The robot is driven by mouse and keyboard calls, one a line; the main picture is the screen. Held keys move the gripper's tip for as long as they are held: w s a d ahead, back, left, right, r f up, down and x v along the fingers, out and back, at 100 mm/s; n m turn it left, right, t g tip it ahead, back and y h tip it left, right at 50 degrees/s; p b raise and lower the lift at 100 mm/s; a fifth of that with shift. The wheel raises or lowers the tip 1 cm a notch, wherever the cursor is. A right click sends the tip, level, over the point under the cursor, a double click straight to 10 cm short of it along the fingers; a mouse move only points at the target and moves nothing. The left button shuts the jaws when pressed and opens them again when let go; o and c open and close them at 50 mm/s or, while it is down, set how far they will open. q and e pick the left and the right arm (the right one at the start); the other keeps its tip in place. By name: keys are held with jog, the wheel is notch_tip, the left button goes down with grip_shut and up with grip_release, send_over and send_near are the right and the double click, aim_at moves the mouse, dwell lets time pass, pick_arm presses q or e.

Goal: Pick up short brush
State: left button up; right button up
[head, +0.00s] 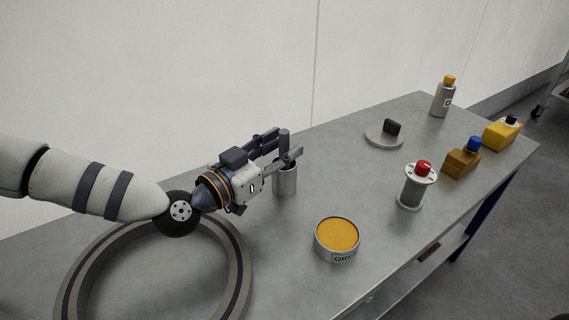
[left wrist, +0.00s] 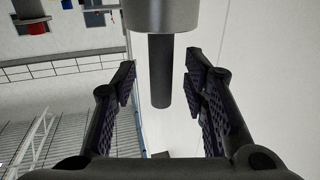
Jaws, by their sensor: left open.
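A dark grey upright handle (head: 284,139), which looks like the short brush, stands in a metal cup (head: 286,183) on the table. Its lower end is hidden inside the cup. My left gripper (head: 283,147) is open, with its fingers around the handle just above the cup's rim. In the left wrist view, the handle (left wrist: 160,72) hangs down in the picture from the cup (left wrist: 162,14), between the two open fingers (left wrist: 163,84). A gap shows on both sides of it. My right gripper is not in view.
On the grey table (head: 300,240), a large ring (head: 239,262) lies beneath my left arm. A tin of orange grease (head: 337,237), a red-topped spool (head: 411,187), a round disc with a black block (head: 385,138) and several bottles stand to the right. A pale wall is behind.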

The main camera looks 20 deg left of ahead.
pick_arm(q)
jog(key=shift+w+d, duration=0.25)
jog(key=shift+w, duration=0.45)
grip_shut()
